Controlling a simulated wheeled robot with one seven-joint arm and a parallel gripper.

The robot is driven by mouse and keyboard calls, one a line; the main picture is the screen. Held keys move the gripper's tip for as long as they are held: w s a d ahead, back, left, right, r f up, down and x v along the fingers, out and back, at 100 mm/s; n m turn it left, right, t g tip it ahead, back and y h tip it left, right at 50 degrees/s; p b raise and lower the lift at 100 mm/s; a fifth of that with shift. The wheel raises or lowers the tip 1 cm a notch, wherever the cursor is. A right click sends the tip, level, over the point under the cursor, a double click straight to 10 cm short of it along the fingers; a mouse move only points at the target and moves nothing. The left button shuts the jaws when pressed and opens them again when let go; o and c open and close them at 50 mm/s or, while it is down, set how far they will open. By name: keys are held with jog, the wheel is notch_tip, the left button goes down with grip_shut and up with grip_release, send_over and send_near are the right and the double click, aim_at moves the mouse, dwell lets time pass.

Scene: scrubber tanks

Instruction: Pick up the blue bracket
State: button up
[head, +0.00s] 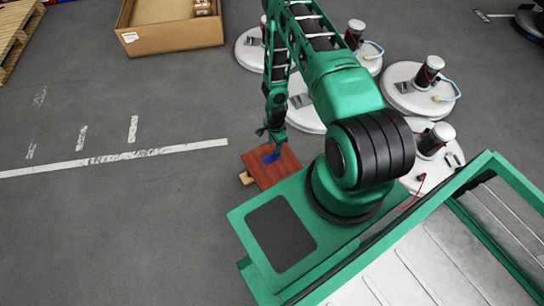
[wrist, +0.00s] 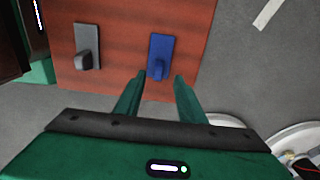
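The blue bracket (wrist: 160,50) lies on a reddish-brown wooden board (wrist: 115,20). It has a flat plate and a raised knob at its near end. In the head view the blue bracket (head: 271,157) is a small patch on the board (head: 262,175), just below my gripper (head: 272,137). In the wrist view my gripper (wrist: 160,80) is open, with its two green fingers apart. The left fingertip reaches close to the bracket's knob; the right one is off to the right of it. I cannot tell whether either finger touches the bracket.
A grey bracket (wrist: 87,45) lies on the board left of the blue one. A cardboard box (head: 172,35) is at the back. The floor on the left is clear.

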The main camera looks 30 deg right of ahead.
aim_at(272, 156)
jog(key=shift+d+f, duration=0.1)
jog(key=shift+f, duration=3.05)
grip_shut()
